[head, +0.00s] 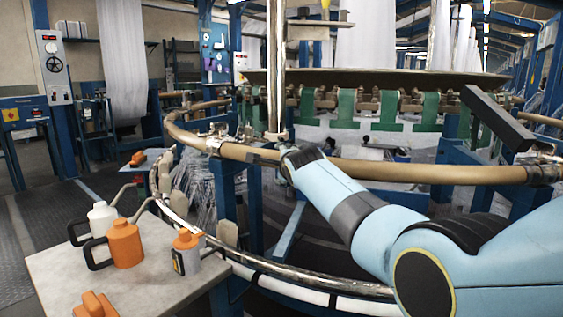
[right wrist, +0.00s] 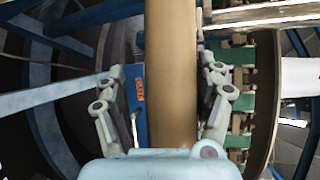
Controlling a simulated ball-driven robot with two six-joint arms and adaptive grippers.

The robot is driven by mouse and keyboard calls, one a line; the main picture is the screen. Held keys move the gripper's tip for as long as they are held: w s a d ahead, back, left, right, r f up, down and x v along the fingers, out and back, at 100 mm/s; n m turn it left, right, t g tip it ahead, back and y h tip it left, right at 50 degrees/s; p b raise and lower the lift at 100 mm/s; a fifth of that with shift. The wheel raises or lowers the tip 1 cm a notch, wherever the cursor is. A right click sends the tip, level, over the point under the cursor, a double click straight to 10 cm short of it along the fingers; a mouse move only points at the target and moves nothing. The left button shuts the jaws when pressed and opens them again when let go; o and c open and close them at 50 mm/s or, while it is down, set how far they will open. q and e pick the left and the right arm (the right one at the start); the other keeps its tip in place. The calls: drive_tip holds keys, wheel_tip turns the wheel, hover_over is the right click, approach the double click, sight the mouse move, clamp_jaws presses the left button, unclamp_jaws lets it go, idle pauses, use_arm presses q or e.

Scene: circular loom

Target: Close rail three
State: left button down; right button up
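A brown tubular rail (head: 430,172) curves around the loom at about waist height, with metal fittings along it. I cannot tell from any marking which section is rail three. My right arm reaches in from the right, and its gripper (head: 284,150) is at the rail, mostly hidden by my wrist. In the right wrist view the rail (right wrist: 171,60) runs between the two fingers of the right gripper (right wrist: 162,88). The fingers stand apart on either side of it, with a visible gap on the left side. My left gripper is not in view.
A grey table (head: 150,285) at lower left holds an orange jug (head: 125,246), a white jug (head: 103,220) and other orange items. A lower shiny rail (head: 300,277) runs below. A blue post with an orange label (right wrist: 139,90) stands beside the rail. Green loom parts (head: 345,105) lie behind.

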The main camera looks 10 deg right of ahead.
drive_tip(key=shift+f, duration=0.15)
drive_tip(key=shift+s, duration=0.1)
drive_tip(key=v, duration=1.2)
